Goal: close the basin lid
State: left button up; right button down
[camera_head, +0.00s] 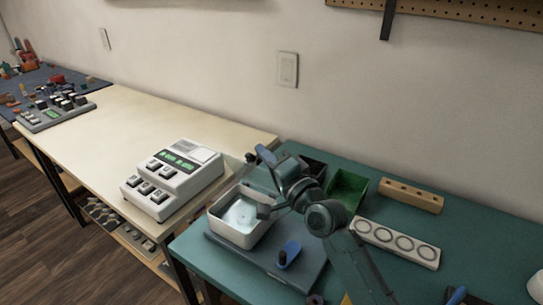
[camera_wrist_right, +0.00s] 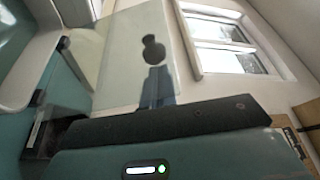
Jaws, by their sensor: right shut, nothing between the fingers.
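The white basin (camera_head: 218,228) stands open on a grey-blue base at the near left of the teal table, with pale liquid inside. Its translucent lid (camera_head: 262,177) appears raised at the basin's back edge. In the right wrist view the lid (camera_wrist_right: 122,65) is a clear panel with a dark round knob (camera_wrist_right: 153,50). My right gripper (camera_head: 266,156) is shut and empty, with its blue tip by the upper part of the lid. Whether it touches the lid I cannot tell. My arm hides part of the basin's right side. My left gripper is not in view.
A blue-handled item (camera_head: 289,252) lies on the base right of the basin. A green bin (camera_head: 348,190), a wooden block (camera_head: 411,195) and a white strip with round holes (camera_head: 397,241) are to the right. A white keyed device (camera_head: 173,178) sits on the pale table at left.

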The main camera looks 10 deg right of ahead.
jog(key=s+a+n, duration=0.1)
jog(key=s+a+n+y, duration=0.1)
jog(key=shift+f+n, duration=0.3)
jog(key=shift+f, duration=0.05)
jog(key=s+a+f+n+y, duration=0.1)
jog(key=s+a+f, duration=0.4)
jog(key=f, duration=0.1)
jog(key=shift+f+n+t, duration=0.2)
jog(key=shift+n+t, duration=0.1)
jog(key=shift+t, duration=0.1)
dwell(0.4)
